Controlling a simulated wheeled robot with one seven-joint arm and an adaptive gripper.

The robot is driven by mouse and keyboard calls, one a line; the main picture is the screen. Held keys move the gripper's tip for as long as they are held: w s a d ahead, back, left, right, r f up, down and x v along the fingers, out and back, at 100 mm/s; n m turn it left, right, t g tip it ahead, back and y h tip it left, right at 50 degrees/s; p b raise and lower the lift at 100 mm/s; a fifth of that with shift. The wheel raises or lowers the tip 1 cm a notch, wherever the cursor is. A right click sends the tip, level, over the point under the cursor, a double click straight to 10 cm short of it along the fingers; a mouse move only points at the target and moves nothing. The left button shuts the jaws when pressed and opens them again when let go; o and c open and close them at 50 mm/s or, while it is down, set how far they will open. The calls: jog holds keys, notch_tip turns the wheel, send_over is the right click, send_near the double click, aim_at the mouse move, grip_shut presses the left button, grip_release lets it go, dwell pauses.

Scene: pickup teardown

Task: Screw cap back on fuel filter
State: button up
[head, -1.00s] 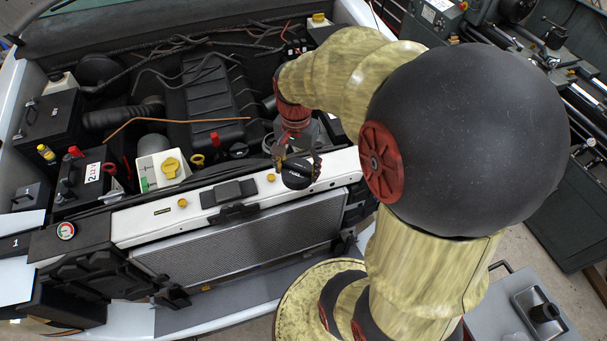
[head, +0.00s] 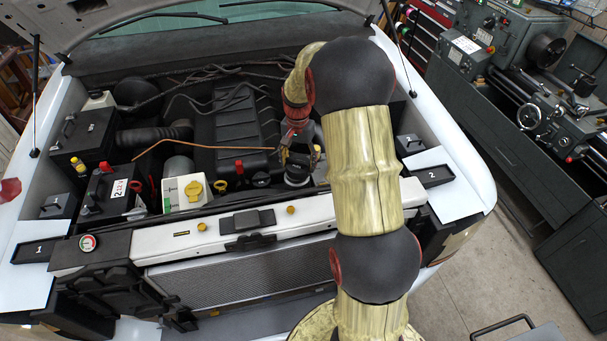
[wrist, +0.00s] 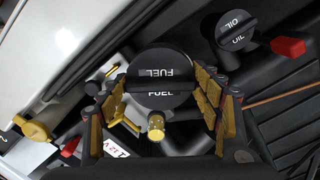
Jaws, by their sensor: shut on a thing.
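The black cap marked FUEL (wrist: 158,95) fills the middle of the wrist view. My gripper (wrist: 160,90) is shut on it, with its padded fingers on the left and right sides. In the head view my gripper (head: 299,158) holds the cap among the parts at the right of the engine bay, behind the front crossmember. The fuel filter under the cap is mostly hidden, so I cannot tell whether cap and filter touch. A brass fitting (wrist: 155,127) shows just below the cap in the wrist view.
A black OIL cap (wrist: 236,35) and a red part (wrist: 288,47) lie close by on the right in the wrist view. The white crossmember (head: 330,212) runs in front. A white reservoir with a yellow cap (head: 193,188) stands to the left.

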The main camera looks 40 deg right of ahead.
aim_at(297, 157)
jog(key=w, duration=0.1)
jog(key=w+d+r, duration=0.1)
jog(key=w, duration=0.1)
jog(key=shift+d+r, duration=0.25)
jog(key=shift+r, duration=0.05)
jog(key=shift+w+d+r+n, duration=0.1)
jog(key=shift+w+r+n, duration=0.1)
jog(key=shift+n, duration=0.2)
jog(key=shift+f+b, duration=1.75)
jog(key=shift+f, duration=1.5)
jog(key=shift+f+b, duration=0.4)
jog(key=shift+f, duration=0.3)
jog(key=o, duration=1.1)
jog(key=shift+o, duration=0.5)
